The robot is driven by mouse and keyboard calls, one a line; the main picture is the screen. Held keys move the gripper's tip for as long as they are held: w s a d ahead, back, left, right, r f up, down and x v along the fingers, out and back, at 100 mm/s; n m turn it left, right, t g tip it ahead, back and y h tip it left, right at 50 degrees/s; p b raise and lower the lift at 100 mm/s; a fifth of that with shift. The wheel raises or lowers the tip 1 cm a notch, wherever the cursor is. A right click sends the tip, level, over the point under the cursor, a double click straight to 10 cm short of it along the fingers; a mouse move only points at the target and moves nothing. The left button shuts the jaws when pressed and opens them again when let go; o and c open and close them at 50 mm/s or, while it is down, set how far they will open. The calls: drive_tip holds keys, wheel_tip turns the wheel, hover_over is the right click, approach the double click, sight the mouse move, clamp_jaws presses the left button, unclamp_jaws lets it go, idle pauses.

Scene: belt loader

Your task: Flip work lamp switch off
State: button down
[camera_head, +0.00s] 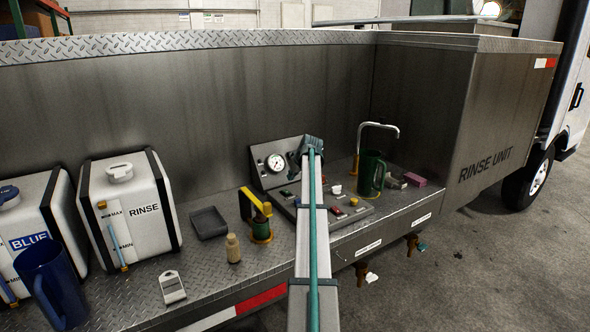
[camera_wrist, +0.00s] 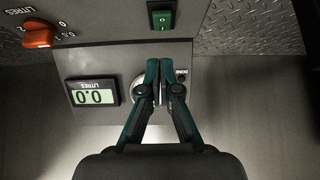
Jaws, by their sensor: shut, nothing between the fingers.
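My gripper (camera_wrist: 164,75) is shut and empty, its teal fingers in front of the control panel (camera_wrist: 110,57). It also shows from behind in the head view (camera_head: 311,147), at the grey panel with the gauge. A green rocker switch (camera_wrist: 164,16) with a white mark sits just beyond the fingertips; I cannot read a lamp label on it. A round silver part (camera_wrist: 138,88) is partly hidden behind the fingers. A round bright lamp-like thing (camera_head: 490,9) shows at the top right of the head view. Whether the fingertips touch the panel cannot be told.
The panel has an orange knob (camera_wrist: 40,33) and a LITRES display (camera_wrist: 91,92) reading 0.0. My arm hides part of the panel.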

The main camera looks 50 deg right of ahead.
sight(288, 191)
drive_tip(key=x, duration=0.3)
drive_tip(key=shift+w+f+p, duration=0.1)
drive_tip(key=shift+p, duration=0.3)
drive_tip(key=shift+s+a+f+p, duration=0.15)
drive_tip(key=shift+f+p, duration=0.1)
drive_tip(key=shift+f, duration=0.3)
drive_tip(key=shift+s+f+p, duration=0.2)
drive_tip(key=shift+f, duration=1.15)
